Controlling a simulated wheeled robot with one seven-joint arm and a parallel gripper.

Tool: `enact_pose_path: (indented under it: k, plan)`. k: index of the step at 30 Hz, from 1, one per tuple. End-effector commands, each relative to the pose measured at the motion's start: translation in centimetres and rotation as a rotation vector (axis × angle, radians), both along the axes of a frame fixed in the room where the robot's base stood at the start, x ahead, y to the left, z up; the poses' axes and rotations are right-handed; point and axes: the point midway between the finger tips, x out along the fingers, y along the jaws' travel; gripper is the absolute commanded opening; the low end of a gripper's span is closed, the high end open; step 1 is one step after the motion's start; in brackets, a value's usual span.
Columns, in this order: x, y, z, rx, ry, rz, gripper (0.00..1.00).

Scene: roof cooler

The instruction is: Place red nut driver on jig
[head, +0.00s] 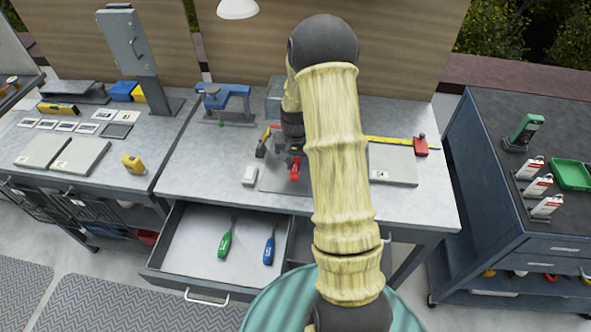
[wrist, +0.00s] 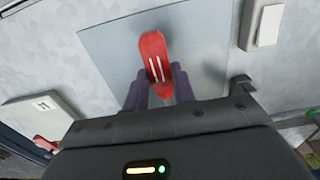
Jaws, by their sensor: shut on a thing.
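The red nut driver (head: 294,169) is held in my gripper (head: 292,157) above the middle workbench. In the wrist view the red handle (wrist: 154,52), with white stripes, sticks out from between the dark fingers of my gripper (wrist: 160,88). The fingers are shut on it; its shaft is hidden. Below it lies a flat grey plate (head: 272,181), which also shows in the wrist view (wrist: 103,42); I cannot tell whether this is the jig. I cannot tell whether the driver touches the plate. My arm hides part of the bench.
A drawer (head: 198,218) stands open below the bench, holding a green-handled driver (head: 225,244) and a blue-handled driver (head: 269,250). A small white box (head: 250,176) lies left of the plate. A numbered plate (head: 393,165) lies right of my arm. A blue clamp-like fixture (head: 226,101) stands behind.

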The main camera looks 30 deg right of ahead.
Motion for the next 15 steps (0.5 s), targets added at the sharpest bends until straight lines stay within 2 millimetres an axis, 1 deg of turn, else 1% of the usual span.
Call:
enact_pose_path:
  k: [2, 9, 15]
  plan:
    - [-0.1, -0.1, -0.5, 0.001, 0.001, -0.002, 0.02]
    - [-0.1, -0.2, -3.4, 0.000, 0.001, -0.003, 0.02]
    - [0.0, 0.1, -3.7, 0.000, 0.000, 0.001, 0.02]
